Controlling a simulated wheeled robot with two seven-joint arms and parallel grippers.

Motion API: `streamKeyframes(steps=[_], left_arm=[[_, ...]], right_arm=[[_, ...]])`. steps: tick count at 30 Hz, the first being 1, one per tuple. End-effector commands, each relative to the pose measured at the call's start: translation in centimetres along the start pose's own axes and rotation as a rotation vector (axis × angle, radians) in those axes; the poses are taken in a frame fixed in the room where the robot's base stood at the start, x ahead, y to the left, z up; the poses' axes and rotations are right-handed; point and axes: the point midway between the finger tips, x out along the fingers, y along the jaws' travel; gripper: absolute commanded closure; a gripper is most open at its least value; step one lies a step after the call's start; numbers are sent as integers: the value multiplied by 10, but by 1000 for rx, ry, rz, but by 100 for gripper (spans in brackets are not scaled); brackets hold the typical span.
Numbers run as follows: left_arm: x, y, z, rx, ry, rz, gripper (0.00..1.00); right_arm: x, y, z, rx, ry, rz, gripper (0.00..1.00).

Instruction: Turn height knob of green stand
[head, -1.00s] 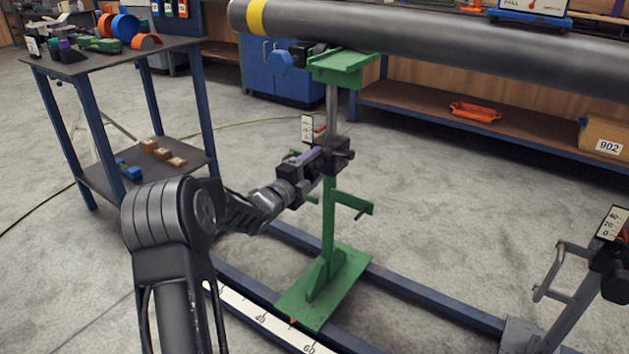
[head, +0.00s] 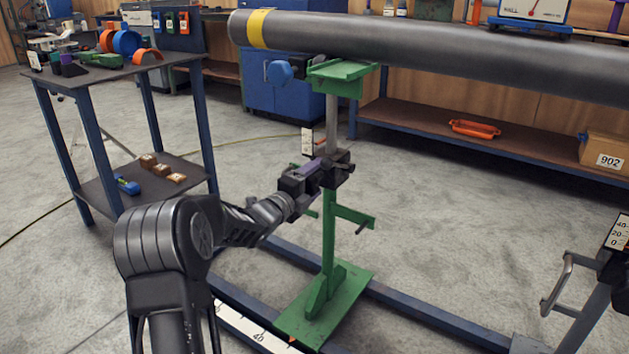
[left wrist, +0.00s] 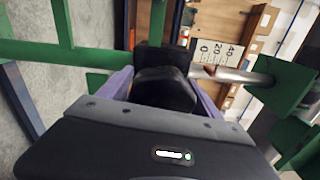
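The green stand (head: 328,235) stands upright under the front of the grey pipe (head: 430,45), with its green head close below the pipe. Its black height knob (left wrist: 165,92) is on the dark collar around the steel post, beside a small white scale (left wrist: 217,55). My left gripper (head: 328,167) reaches in from the left at collar height. In the left wrist view its purple fingers lie on both sides of the knob and appear shut on it. In the head view the gripper largely hides the knob. My right gripper is in neither view.
A blue rail (head: 420,303) runs along the floor by the stand's foot. A side table (head: 180,62) with coloured parts is at the left. Another stand with a scale (head: 620,232) is at the right edge. A low shelf (head: 400,118) is behind; open floor lies between.

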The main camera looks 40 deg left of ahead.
Motion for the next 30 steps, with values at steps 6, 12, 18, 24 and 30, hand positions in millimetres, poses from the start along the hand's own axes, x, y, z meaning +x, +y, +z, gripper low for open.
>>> streamKeyframes(steps=[6,12,18,24,30], left_arm=[[0,0,0,-1,0,0,16],[-2,-1,0,-1,0,0,16],[-24,-2,1,-2,-1,1,16],[-58,-2,1,-2,-2,2,16],[-77,0,0,-1,0,0,16]], right_arm=[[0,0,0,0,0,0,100],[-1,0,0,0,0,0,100],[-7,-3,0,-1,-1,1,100],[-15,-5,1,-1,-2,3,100],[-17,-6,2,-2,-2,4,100]])
